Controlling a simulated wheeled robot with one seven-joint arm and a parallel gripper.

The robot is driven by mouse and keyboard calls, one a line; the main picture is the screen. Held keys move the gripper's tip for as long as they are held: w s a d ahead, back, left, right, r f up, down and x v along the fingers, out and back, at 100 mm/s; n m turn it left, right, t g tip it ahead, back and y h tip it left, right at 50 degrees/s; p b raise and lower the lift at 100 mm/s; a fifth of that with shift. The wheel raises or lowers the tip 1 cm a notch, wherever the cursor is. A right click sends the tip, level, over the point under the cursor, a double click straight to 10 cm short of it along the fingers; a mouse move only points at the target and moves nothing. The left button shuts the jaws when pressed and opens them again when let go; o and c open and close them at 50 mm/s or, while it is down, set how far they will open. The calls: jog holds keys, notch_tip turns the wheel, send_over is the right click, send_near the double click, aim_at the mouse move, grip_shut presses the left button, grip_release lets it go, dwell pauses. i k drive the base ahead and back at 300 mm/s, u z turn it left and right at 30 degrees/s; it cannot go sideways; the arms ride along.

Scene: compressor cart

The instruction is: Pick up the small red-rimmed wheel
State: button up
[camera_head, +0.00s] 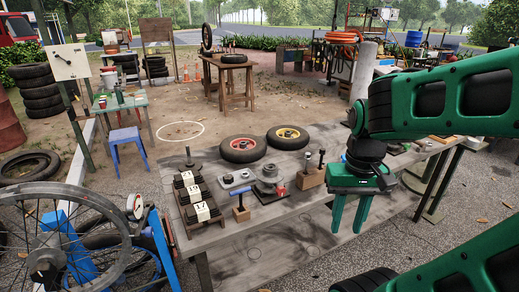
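The small red-rimmed wheel (243,149) has a black tyre and lies flat on the grey workbench (290,235), near its far left edge. A similar wheel with a yellow-looking rim (288,137) lies just to its right; the two tyres are close together. My green gripper (349,228) is at the right, over the front part of the bench, fingers pointing down. There is a gap between the fingers, and nothing shows between them. It is apart from the red-rimmed wheel, to the right of it and nearer to me.
A wooden rack with numbered blocks (196,199) is at the left. The bench's front middle is bare. A spoked wheel on a blue stand (48,250) stands front left.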

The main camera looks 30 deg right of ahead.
aim_at(257, 147)
jog(key=z, duration=0.05)
jog(key=i, duration=1)
